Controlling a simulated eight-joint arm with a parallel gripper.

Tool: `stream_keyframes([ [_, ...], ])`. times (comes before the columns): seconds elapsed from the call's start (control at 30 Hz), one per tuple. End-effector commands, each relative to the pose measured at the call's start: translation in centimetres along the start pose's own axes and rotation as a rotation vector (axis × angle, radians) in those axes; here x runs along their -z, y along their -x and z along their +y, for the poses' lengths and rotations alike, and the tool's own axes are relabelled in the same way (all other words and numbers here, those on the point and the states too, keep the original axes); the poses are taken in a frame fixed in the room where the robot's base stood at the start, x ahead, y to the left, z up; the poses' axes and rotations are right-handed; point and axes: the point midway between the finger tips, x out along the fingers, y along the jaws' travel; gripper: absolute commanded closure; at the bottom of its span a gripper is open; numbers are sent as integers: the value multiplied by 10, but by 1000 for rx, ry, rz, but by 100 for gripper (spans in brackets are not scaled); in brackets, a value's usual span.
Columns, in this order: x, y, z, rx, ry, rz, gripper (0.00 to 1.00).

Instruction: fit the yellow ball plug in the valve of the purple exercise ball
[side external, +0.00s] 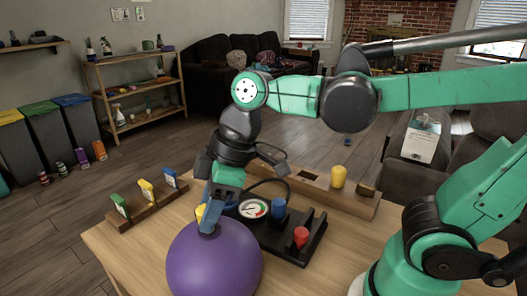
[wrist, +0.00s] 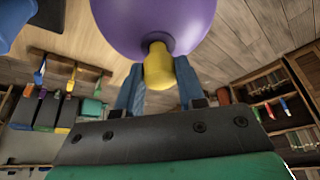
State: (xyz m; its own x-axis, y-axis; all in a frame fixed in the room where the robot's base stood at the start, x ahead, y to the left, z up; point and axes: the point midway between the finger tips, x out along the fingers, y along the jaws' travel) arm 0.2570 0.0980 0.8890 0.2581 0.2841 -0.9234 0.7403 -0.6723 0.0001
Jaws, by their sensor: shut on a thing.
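The purple exercise ball (side external: 214,262) sits at the near side of the wooden table; it also fills the top of the wrist view (wrist: 150,22). My gripper (side external: 208,222) points down at the top of the ball. In the wrist view its blue fingers (wrist: 159,85) are either side of the yellow ball plug (wrist: 158,68), shut on it. The plug's narrower end meets the ball's outline. A small bit of yellow (side external: 199,213) shows beside the fingers in the side view.
Behind the ball, a black stand holds a gauge (side external: 253,208), a blue piece (side external: 279,208) and a red piece (side external: 301,237). A long wooden block (side external: 310,190) carries a yellow cylinder (side external: 338,177). A wooden rack with colored tags (side external: 148,205) lies at the left. The table's front right is clear.

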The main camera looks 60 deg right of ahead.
Motion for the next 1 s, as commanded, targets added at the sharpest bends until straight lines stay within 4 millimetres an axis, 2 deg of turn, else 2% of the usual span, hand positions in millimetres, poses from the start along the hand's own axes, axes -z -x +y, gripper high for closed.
stream_keyframes([
  [0.97,-6,-14,0,0,0,0,100],
  [1.0,-6,-14,0,0,0,0,63],
])
